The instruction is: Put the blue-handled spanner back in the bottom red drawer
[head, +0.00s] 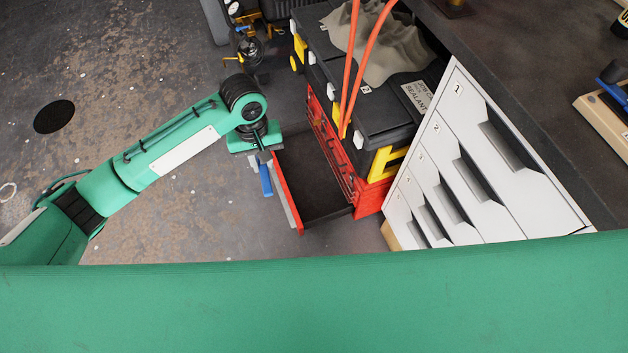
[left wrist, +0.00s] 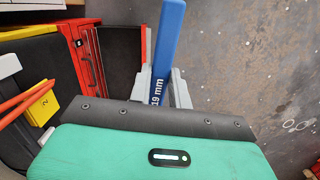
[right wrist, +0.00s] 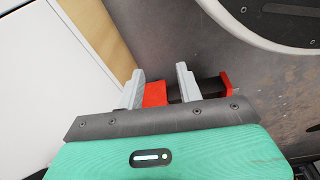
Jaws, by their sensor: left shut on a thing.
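The blue-handled spanner (head: 265,178) is held in my left gripper (head: 262,157), just outside the front of the open red drawer (head: 286,195). In the left wrist view the blue handle (left wrist: 168,45) is marked "19 mm" and stands between the grey fingers (left wrist: 162,78). The spanner's far end is not clear. The drawer is pulled out from the red cabinet (head: 372,195), and its visible dark floor looks bare. My right gripper (right wrist: 161,82) is open and empty in the right wrist view, with red and dark parts of the drawer unit showing beyond its fingers.
A black tool chest (head: 385,105) with a grey cloth (head: 385,45) and orange-red straps stands above the red cabinet. A white cabinet (head: 460,85) with numbered drawers stands close on the right. The floor left of the drawer is clear.

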